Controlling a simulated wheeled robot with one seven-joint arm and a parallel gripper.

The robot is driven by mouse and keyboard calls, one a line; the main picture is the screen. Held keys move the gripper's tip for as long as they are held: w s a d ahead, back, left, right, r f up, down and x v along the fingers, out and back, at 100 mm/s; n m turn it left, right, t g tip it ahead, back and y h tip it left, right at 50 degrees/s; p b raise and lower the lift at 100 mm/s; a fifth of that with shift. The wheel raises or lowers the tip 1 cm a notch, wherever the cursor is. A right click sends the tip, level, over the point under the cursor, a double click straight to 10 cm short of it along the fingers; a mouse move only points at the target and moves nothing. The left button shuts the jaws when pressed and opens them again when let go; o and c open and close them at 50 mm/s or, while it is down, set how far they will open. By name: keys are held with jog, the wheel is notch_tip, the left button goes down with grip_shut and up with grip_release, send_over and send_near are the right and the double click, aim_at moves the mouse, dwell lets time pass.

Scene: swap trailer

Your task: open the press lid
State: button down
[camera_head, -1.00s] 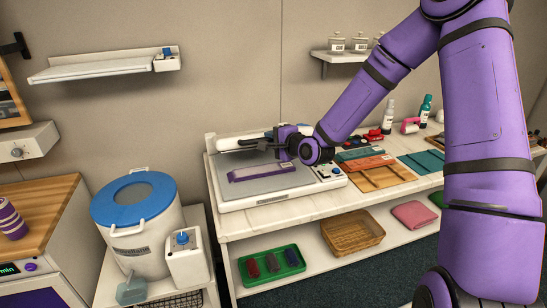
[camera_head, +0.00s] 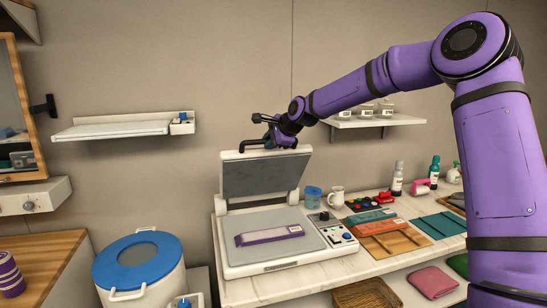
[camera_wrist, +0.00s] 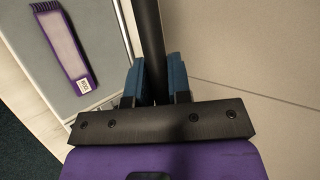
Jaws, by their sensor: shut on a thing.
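The press (camera_head: 268,262) stands on the left end of the white counter, with its lid (camera_head: 266,173) tilted up steeply on hinges at the back. A black bar handle (camera_head: 257,144) runs along the lid's upper edge. My gripper (camera_head: 276,136) is at that handle. In the wrist view the blue fingers of my gripper (camera_wrist: 158,80) are closed on both sides of the dark handle bar (camera_wrist: 150,35).
A control panel (camera_head: 333,230) sits on the press's right. A wall shelf (camera_head: 372,121) with jars is behind my arm. A blue-lidded bucket (camera_head: 137,262) stands at left.

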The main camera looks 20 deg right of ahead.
jog(key=shift+w+r, duration=0.55)
jog(key=shift+w, duration=0.4)
jog(key=shift+w+r, duration=0.55)
jog(key=shift+w, duration=0.35)
jog(key=c, duration=1.1)
grip_release()
jog(key=shift+o, duration=0.2)
jog(key=v, duration=1)
jog(key=shift+s+r, duration=0.2)
jog(key=shift+s, duration=0.15)
jog(key=shift+d, duration=0.15)
